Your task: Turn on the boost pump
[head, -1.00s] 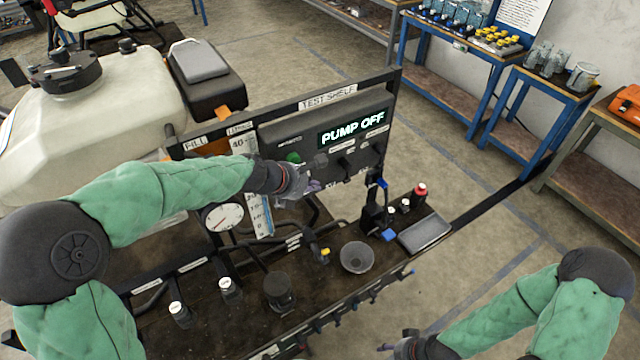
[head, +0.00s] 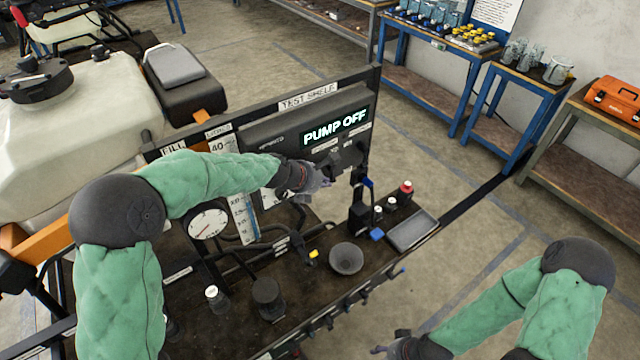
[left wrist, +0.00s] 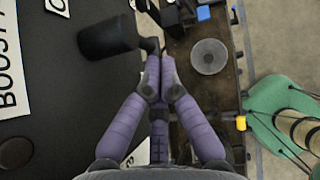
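The dark control panel (head: 262,136) stands upright on the test shelf, and its display (head: 335,127) reads PUMP OFF. A black switch handle (head: 349,157) sticks out below the display. My left gripper (head: 325,180) is in front of the panel, just left of and below that handle. In the left wrist view the purple fingers (left wrist: 160,77) are drawn together with nothing visible held. A black handle (left wrist: 108,40) lies just beyond and left of the tips; contact is unclear. A label starting BOOST (left wrist: 10,75) is at the left edge. My right gripper (head: 385,349) is low and partly cut off.
The shelf holds a grey funnel cup (head: 346,259), a black cup (head: 268,296), a pressure gauge (head: 208,224), a red-capped bottle (head: 405,191) and a grey tray (head: 412,232). A white tank (head: 85,125) stands behind at left. The floor to the right is open.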

